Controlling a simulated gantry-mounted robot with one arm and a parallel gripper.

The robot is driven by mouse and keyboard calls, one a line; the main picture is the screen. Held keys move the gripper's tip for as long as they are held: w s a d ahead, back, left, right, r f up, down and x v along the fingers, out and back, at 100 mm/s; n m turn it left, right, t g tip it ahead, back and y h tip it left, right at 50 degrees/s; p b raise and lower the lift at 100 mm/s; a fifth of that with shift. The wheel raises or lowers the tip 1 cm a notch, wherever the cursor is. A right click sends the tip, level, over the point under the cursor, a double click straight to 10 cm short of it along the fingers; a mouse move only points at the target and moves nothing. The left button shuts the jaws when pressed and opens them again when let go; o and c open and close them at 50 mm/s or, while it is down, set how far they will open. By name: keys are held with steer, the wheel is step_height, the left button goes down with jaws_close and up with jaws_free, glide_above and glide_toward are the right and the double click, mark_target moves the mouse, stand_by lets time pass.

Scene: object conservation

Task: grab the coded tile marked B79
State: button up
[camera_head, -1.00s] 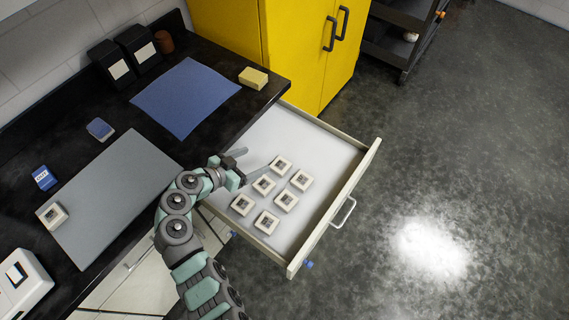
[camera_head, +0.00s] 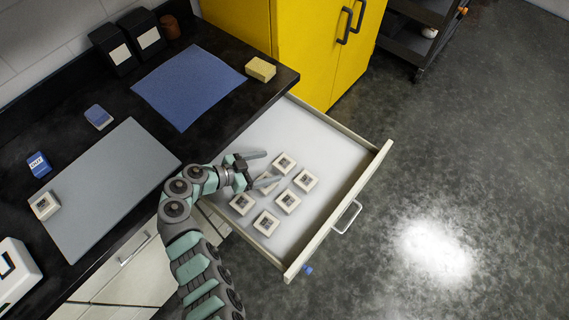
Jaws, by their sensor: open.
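Several white square coded tiles with dark centre marks lie in the open drawer (camera_head: 345,160). One tile (camera_head: 284,163) is at the back, one (camera_head: 305,180) at the right, one (camera_head: 288,201) at the front right, one (camera_head: 266,223) at the front and one (camera_head: 241,203) at the left. Another tile (camera_head: 264,190) is partly hidden by a finger. The marks are too small to read, so I cannot tell which is B79. My gripper (camera_head: 263,168) is open and empty, its fingers over the tile group.
Drawer walls surround the tiles; the drawer's back right is clear. The black counter (camera_head: 215,130) holds a blue cloth (camera_head: 188,85), a yellow sponge (camera_head: 261,69), blue boxes (camera_head: 39,165) and dark containers (camera_head: 113,48). A yellow cabinet (camera_head: 300,50) stands behind the drawer.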

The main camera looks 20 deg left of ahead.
mark_target(283, 164)
steer(key=x, duration=0.6)
steer(key=shift+c, duration=0.2)
steer(key=c, duration=1.5)
